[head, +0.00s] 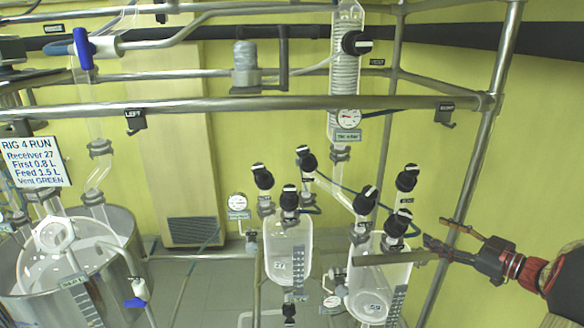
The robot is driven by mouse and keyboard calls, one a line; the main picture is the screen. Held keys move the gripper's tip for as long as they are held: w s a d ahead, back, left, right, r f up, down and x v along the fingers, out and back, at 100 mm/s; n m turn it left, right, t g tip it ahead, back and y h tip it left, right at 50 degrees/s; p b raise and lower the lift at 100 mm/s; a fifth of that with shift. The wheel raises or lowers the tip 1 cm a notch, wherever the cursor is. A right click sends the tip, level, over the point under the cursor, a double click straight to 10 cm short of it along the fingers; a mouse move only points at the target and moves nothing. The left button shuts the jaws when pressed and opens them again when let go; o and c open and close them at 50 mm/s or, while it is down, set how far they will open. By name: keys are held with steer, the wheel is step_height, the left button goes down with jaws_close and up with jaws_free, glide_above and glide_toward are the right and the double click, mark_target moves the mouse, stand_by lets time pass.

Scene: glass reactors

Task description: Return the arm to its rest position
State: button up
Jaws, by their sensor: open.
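My gripper (434,231) reaches in from the right edge of the head view. Its dark body and red-ringed wrist are at the right, and its two brownish fingers point left. The fingers are spread apart with nothing seen between them. The fingertips appear close to the black-capped valves above the right glass receiver (377,286). I cannot tell from this view whether they touch anything. Most of my arm is outside the picture.
A left glass receiver (288,252) hangs beside the right one. Metal frame rails (300,105) cross above, and a slanted post (470,165) stands near my gripper. A large vessel (110,255) and a sign (35,162) are at left. Yellow wall shows at right.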

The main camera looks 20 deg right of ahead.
steer(key=w+a+r+m+h, duration=0.1)
steer(key=w+r+h, duration=0.1)
steer(key=w+r, duration=0.1)
steer(key=w+a+r+m+h, duration=0.1)
steer(key=w+a+r+h, duration=0.1)
steer(key=w+r+h, duration=0.1)
steer(key=w+a+r+m+h, duration=0.1)
steer(key=w+a+r+h, duration=0.1)
steer(key=w+r, duration=0.2)
steer(key=shift+a+h, duration=0.2)
steer(key=shift+h, duration=0.1)
steer(key=s+a+r+m+g+h, duration=0.1)
steer(key=s+a+m+g+h, duration=0.25)
steer(key=a, duration=0.65)
steer(key=s+a+f+g+y, duration=0.3)
steer(key=s+a+f, duration=0.4)
steer(key=s+a, duration=0.5)
steer(key=s+a+f+g+y, duration=0.2)
steer(key=s+a+f+g, duration=0.35)
steer(key=s+a, duration=0.7)
step_height(320, 180, down, 17)
steer(key=t+b, duration=0.1)
steer(key=b, duration=1.4)
steer(key=shift+s+a+m+t, duration=0.15)
steer(key=shift+s+m+t, duration=0.15)
steer(key=shift+s+m, duration=0.15)
